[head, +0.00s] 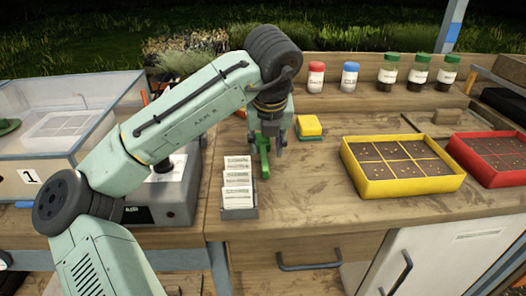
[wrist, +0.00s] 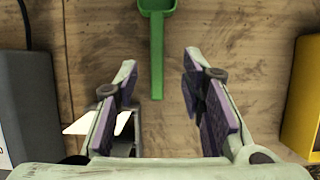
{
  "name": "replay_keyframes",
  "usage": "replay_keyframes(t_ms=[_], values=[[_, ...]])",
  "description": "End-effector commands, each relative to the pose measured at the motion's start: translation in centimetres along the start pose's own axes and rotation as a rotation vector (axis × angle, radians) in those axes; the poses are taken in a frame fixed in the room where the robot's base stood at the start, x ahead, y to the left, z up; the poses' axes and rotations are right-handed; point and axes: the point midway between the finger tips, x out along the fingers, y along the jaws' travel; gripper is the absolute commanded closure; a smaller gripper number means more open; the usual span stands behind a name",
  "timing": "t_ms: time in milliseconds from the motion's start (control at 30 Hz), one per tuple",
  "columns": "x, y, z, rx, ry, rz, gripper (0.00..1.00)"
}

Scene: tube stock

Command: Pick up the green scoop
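The green scoop (head: 263,163) is on the wooden bench in the head view, just below my gripper (head: 267,138) and behind the card box. In the wrist view the scoop (wrist: 157,45) shows its bowl cut off at the top edge and its handle pointing down between my fingers. My gripper (wrist: 159,62) is open there, with one purple-padded finger on each side of the handle and a gap on both sides. Nothing is held. Whether the fingertips are at the handle's height cannot be told.
A grey box of white cards (head: 239,212) stands in front of the scoop. A yellow-and-green sponge (head: 309,126) lies to its right, then a yellow seed tray (head: 400,189) and a red tray (head: 513,181). A grey device (head: 172,202) stands left. Capped jars (head: 349,78) line the back ledge.

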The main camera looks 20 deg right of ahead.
Motion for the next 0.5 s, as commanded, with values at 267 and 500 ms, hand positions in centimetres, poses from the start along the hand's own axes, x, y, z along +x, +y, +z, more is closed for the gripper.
replay_keyframes(t_ms=[267, 500], values=[[3.8, 0.4, -0.6, -0.002, 0.002, 0.001, 0.63], [4.4, 0.4, -0.5, -0.002, -0.001, -0.001, 0.63]])
